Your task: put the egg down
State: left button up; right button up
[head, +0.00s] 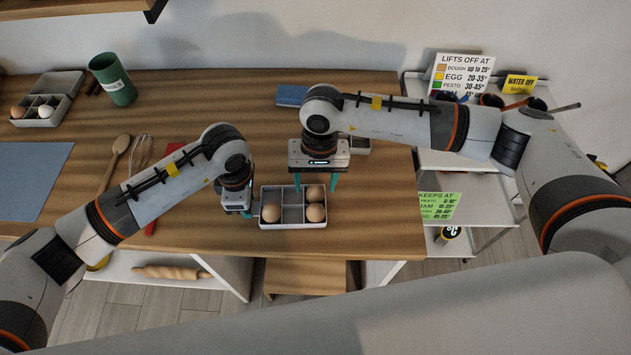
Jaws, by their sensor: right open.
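A light grey divided box (291,224) stands near the table's front edge. It holds brown eggs: one at the front left (271,213), one at the front right (316,213) and one at the back right (315,194). My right gripper (315,186) is open, its teal fingers pointing down at the back right egg, one on each side in the picture. Whether they touch it I cannot tell. My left gripper (240,211) is at the box's left side. Its fingers are mostly hidden, so I cannot tell if they hold the box wall.
Another divided box (47,121) with eggs stands at the far left, near a green cup (113,80). A wooden spoon (121,146), a whisk (140,152) and a blue mat (37,178) lie on the left. A white shelf with signs (461,72) stands right of the table.

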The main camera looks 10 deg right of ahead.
notch_tip(320, 180, up, 11)
jog(key=w, duration=0.1)
jog(key=shift+d, duration=0.45)
pick_arm(q)
jog(key=o, duration=1.1)
jog(key=shift+r, duration=0.1)
notch_tip(320, 180, up, 12)
jog(key=shift+f, duration=0.1)
